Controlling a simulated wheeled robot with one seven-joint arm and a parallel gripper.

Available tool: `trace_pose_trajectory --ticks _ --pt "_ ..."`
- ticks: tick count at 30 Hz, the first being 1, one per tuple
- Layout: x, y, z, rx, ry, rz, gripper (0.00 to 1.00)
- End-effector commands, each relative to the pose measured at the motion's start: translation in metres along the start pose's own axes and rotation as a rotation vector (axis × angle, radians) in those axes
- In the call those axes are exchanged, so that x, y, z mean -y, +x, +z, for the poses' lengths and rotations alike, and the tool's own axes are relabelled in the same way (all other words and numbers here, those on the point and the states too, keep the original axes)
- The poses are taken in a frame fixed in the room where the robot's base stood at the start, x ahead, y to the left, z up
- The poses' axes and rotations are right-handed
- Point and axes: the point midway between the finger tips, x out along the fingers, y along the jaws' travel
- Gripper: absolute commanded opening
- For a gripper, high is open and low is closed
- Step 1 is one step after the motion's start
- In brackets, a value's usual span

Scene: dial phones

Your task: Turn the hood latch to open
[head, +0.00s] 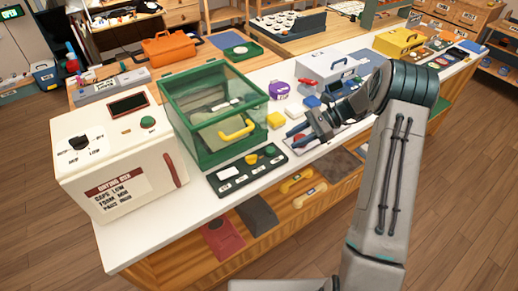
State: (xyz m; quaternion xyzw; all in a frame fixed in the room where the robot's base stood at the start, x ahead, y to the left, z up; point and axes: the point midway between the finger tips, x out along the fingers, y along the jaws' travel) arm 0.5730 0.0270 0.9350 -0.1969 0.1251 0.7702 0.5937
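The hood (215,112) is a green-framed box with clear panels, standing on the white counter left of centre. A yellow handle (236,130) is on its front. A dark control panel (247,171) lies before it, with a yellow knob (251,159), a green knob (270,149) and a white label. I cannot tell which of these parts is the hood latch. My gripper (291,134) is right of the hood, above the counter, pointing left. Its dark fingers look apart with nothing between them. It is clear of the handle and knobs.
A cream box (118,152) with a black dial stands left of the hood. Yellow and purple items (280,90), a white case (326,68) and small blocks crowd the counter on the right. A wooden shelf below holds yellow handles (297,181). The counter's front left strip is bare.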

Motion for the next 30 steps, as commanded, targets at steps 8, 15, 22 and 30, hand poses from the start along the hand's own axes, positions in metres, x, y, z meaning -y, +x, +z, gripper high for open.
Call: trace_pose_trajectory --ticks 8,15,22,30 --pt "0.011 0.002 -0.012 0.079 0.062 -0.032 0.35" --pt "0.012 0.040 -0.007 0.080 0.062 -0.028 0.35" --pt "0.013 0.089 -0.004 0.078 0.063 -0.028 0.35" --pt "0.015 0.127 -0.002 0.076 0.061 -0.031 0.35"
